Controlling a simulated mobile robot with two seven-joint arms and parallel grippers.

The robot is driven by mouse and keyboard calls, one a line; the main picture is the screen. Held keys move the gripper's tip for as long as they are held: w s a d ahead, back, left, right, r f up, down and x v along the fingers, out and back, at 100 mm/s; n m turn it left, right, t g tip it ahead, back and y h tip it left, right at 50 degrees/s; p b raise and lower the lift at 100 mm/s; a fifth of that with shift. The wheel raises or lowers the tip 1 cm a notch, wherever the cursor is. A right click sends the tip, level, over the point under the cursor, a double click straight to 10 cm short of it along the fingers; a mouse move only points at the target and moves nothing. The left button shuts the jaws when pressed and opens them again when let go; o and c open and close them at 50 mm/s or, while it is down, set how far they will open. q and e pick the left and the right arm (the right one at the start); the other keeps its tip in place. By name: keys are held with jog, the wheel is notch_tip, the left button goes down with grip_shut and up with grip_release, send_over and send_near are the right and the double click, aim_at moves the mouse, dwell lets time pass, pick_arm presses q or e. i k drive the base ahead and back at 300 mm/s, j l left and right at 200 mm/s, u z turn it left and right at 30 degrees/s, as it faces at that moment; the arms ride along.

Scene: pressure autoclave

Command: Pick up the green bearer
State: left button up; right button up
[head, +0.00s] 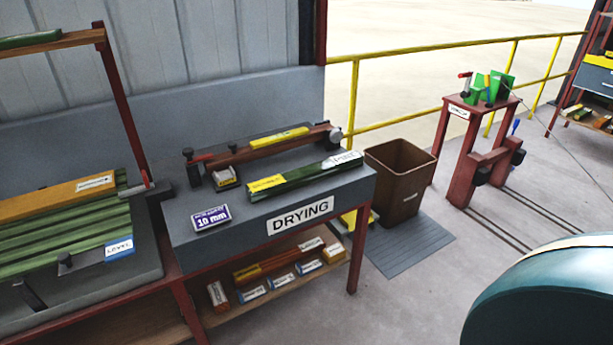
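A long green bar (315,173) with a yellow label at its left end and a white label at its right end lies along the front of the grey bench marked DRYING (340,194). Several green slats (60,243) lie side by side on the left bench, partly under an orange-brown board. The labels are too small to read, so I cannot tell which one is called the bearer. Neither of my grippers is in view.
Behind the green bar is a brown clamp beam (265,148) with a yellow level. A blue 10 mm card (211,218) lies left of it. A brown bin (398,180) stands right of the bench. A rounded teal body (550,300) fills the lower right.

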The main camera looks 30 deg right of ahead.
aim_at(271, 186)
jog(key=i+l+u, duration=0.25)
jog(key=i+l, duration=0.45)
jog(key=i, duration=0.05)
